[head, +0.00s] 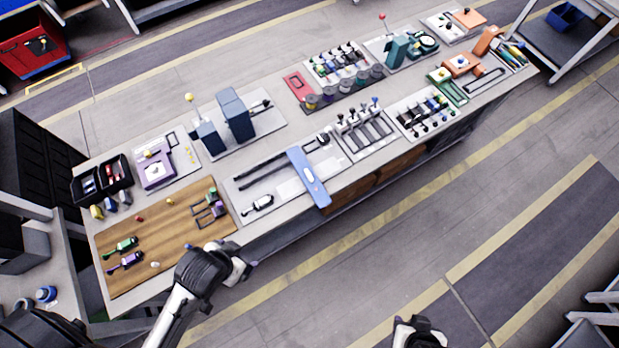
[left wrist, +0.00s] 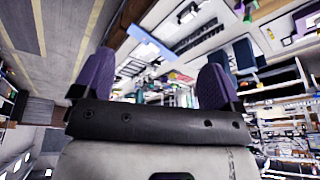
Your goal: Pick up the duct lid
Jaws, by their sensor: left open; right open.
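The duct lid looks to be the long light-blue bar (head: 308,178) lying across a pale board near the front edge of the bench, its near end at the edge. My left arm reaches in at the lower left of the head view, with its fingers not clear there. In the left wrist view my left gripper (left wrist: 156,62) is open, its two purple fingers apart with nothing held between them. My right gripper (head: 418,332) is at the bottom edge of the head view, partly cut off, open, over the floor and well away from the lid.
A wooden board (head: 160,235) with small tools lies left of the lid. A rack of levers (head: 365,132) stands to its right. Blue blocks (head: 235,115) stand behind. The floor in front of the bench (head: 370,245) is clear.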

